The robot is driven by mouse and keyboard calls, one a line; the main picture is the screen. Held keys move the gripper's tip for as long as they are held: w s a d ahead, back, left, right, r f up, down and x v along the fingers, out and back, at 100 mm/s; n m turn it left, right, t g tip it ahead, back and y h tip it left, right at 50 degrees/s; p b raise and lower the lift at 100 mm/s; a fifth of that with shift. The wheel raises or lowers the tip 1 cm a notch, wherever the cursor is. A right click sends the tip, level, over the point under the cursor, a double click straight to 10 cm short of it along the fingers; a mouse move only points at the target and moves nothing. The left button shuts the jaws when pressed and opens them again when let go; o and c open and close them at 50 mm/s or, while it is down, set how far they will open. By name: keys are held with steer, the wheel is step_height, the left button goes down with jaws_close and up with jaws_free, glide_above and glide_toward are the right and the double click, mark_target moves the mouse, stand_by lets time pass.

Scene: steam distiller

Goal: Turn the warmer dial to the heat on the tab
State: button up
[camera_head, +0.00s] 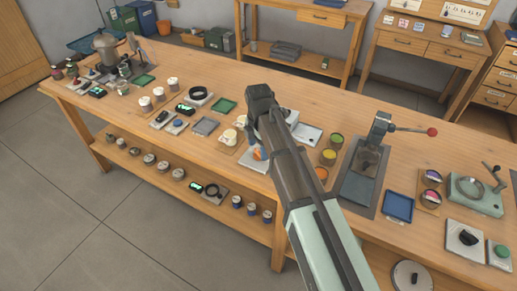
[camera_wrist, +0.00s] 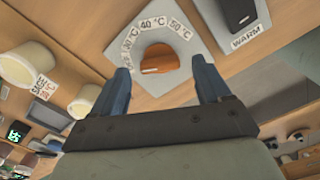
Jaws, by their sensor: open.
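The warmer dial (camera_wrist: 160,58) is an orange knob on a pale grey plate in the wrist view. Labels around its far side read 30, 40 and 50 °C; one further left is partly hidden. A pale mark shows on the knob's near left side; which label it points to is unclear. My gripper (camera_wrist: 160,66) is open, one blue-grey finger on each side of the dial; I see no clear contact. A small tab (camera_wrist: 43,88) by a cream cup reads SAGE, with a second line too small to read. In the head view the orange dial (camera_head: 258,153) shows beside my arm.
A dark switch (camera_wrist: 240,12) stands beside the dial plate, above a WARM label (camera_wrist: 247,36). Cream cups (camera_wrist: 85,100) stand to the left. In the head view, jars of coloured powder (camera_head: 329,156) and a press (camera_head: 375,140) stand to the right of my arm.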

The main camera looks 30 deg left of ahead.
steer(key=shift+f, duration=0.7)
steer(key=shift+c, duration=0.4)
steer(key=c, duration=1)
steer(key=shift+o, duration=0.2)
